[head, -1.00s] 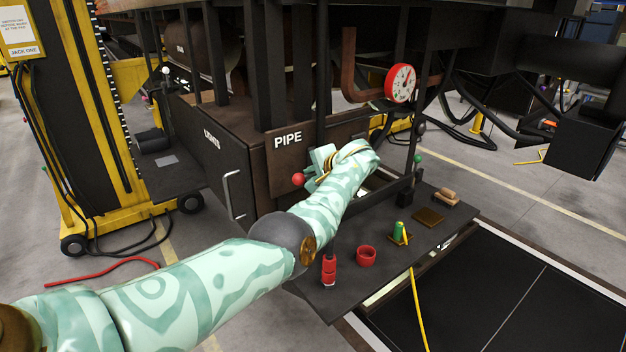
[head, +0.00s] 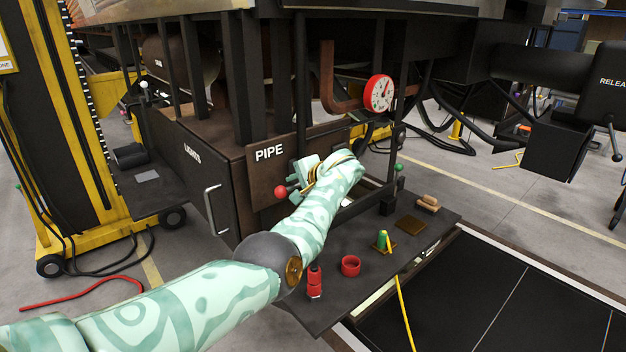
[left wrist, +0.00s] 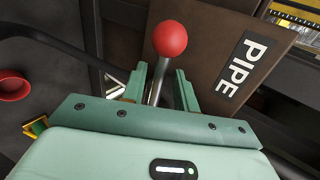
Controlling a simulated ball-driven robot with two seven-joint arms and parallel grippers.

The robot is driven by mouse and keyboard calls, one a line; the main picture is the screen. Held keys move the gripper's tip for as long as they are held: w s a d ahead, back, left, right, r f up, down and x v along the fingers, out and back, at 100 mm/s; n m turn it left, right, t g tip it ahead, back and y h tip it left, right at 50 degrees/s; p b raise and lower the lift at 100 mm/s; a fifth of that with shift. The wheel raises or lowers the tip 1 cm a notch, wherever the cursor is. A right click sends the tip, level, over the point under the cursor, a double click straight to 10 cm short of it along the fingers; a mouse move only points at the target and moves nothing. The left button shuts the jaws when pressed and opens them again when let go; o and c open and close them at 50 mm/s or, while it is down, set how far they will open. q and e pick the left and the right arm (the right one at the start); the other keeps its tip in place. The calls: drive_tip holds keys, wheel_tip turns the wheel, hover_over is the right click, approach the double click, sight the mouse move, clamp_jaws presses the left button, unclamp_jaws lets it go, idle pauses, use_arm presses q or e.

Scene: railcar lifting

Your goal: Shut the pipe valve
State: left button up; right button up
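The pipe valve's handle is a metal lever with a red ball knob (head: 281,192), beside the brown plate marked PIPE (head: 269,152). In the left wrist view the red knob (left wrist: 170,39) stands above the metal lever (left wrist: 157,82). My left gripper (left wrist: 161,80) has its two green fingers apart, one on each side of the lever, with a gap visible on the right side. In the head view my left gripper (head: 297,182) is just right of the knob, and my wrist hides the valve body. My right gripper is out of view.
A red-rimmed gauge (head: 380,93) is above on the pipe. A dark shelf (head: 335,295) below holds a red ring (head: 350,265), a red item (head: 315,281) and a green item (head: 382,240). A yellow jack (head: 85,150) stands left.

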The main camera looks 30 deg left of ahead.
use_arm(q)
drive_tip(key=b+v, duration=0.2)
drive_tip(key=v, duration=1.3)
